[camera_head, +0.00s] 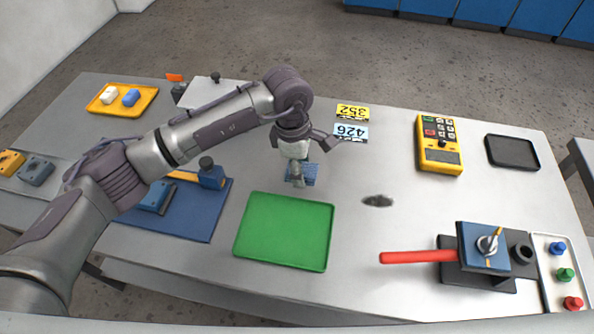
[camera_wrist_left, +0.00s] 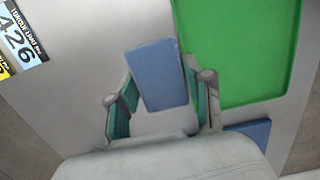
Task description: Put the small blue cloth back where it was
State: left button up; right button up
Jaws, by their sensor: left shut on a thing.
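The small blue cloth (camera_head: 309,174) is at my left gripper (camera_head: 297,177), just beyond the far edge of the green tray. In the left wrist view the folded cloth (camera_wrist_left: 158,75) sits between the two green-padded fingers of the gripper (camera_wrist_left: 162,98), which is shut on it. The cloth's near end lies between the fingers and its far end sticks out past them. I cannot tell whether it touches the table. A dark grey smudge (camera_head: 377,200) lies on the grey table to the right of the gripper. My right gripper is not in view.
The green tray (camera_head: 284,231) is empty. A blue mat (camera_head: 196,222) with tools is left of it. Cards numbered 352 (camera_head: 352,113) and 426 (camera_head: 350,132) lie behind.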

pick_arm(q)
jog(key=shift+w+a+f, duration=0.4)
jog(key=shift+w+f, duration=0.1)
jog(key=shift+w, duration=0.2)
jog(key=shift+a+f, duration=0.1)
jog(key=shift+f, duration=0.1)
notch_tip(320, 180, down, 3)
jog(key=shift+f+p, duration=0.1)
jog(key=shift+p, duration=0.75)
jog(key=shift+f, duration=0.25)
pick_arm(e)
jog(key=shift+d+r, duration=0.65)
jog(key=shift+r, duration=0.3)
pick_arm(q)
jog(key=shift+f, duration=0.1)
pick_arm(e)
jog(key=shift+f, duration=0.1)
pick_arm(q)
jog(key=shift+f+b, duration=0.1)
jog(key=shift+b, duration=0.25)
jog(key=o, duration=0.8)
jog(key=shift+w, duration=0.1)
jog(key=shift+o, duration=0.2)
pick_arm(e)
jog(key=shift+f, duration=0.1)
